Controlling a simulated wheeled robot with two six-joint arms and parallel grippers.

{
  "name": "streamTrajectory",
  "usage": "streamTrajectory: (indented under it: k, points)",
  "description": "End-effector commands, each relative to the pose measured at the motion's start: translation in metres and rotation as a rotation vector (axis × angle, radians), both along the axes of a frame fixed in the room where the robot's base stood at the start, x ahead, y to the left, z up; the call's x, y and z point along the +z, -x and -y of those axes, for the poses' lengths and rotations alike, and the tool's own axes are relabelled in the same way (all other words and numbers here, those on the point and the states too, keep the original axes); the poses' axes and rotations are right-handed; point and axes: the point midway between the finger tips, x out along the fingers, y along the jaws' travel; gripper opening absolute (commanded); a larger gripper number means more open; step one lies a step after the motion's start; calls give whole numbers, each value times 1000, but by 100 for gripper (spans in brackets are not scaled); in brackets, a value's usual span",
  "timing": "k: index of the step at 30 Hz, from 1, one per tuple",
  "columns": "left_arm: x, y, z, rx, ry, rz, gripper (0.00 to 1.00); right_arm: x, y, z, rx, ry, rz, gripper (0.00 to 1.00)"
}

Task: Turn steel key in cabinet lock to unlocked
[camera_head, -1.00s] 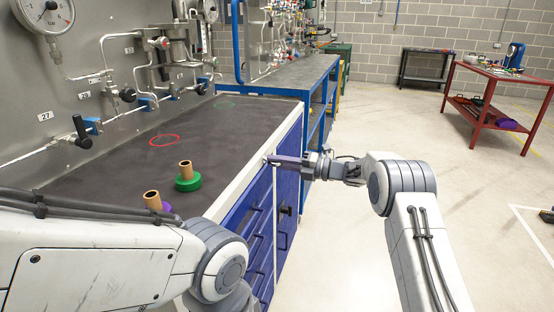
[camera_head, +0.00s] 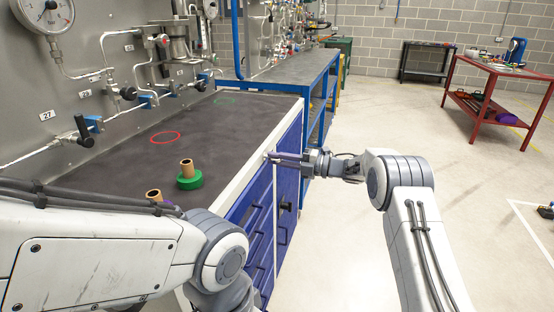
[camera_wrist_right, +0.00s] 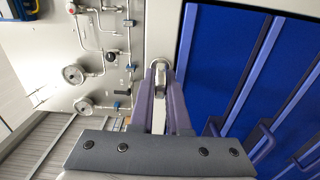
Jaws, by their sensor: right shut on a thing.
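The blue cabinet (camera_head: 262,190) stands under the dark worktop, with its drawer fronts facing right. At the upper part of its pale frame is the lock with the steel key (camera_wrist_right: 160,66), a small metal piece between my fingertips. My right gripper (camera_head: 271,156) reaches the cabinet front from the right. In the right wrist view, its purple fingers (camera_wrist_right: 160,72) are shut on the key; the fingers hide part of the key and lock. I cannot read the key's angle clearly. My left arm crosses the lower left; its gripper is out of view.
Valves and gauges line the wall panel. The floor right of the cabinet is open; a red table (camera_head: 500,72) stands far right.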

Motion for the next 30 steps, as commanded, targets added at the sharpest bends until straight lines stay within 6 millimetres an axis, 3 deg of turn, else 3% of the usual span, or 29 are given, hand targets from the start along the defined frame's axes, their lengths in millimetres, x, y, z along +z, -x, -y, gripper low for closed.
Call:
streamTrajectory:
  k: [1,2,3,4,12,16,30]
  points:
    - [0,0,0,0,0,0,50,-1,-1,3,-5,2,-2,0]
    - [0,0,0,0,0,0,50,-1,-1,3,-5,2,-2,22]
    - [0,0,0,0,0,0,50,-1,-1,3,-5,2,-2,37]
    - [0,0,0,0,0,0,50,-1,-1,3,-5,2,-2,44]
    - [0,0,0,0,0,0,50,-1,0,0,-1,1,0,44]
    - [0,0,0,0,0,0,50,0,1,8,-4,1,1,44]
    - [-3,0,0,0,0,0,50,-1,27,87,-5,1,1,44]
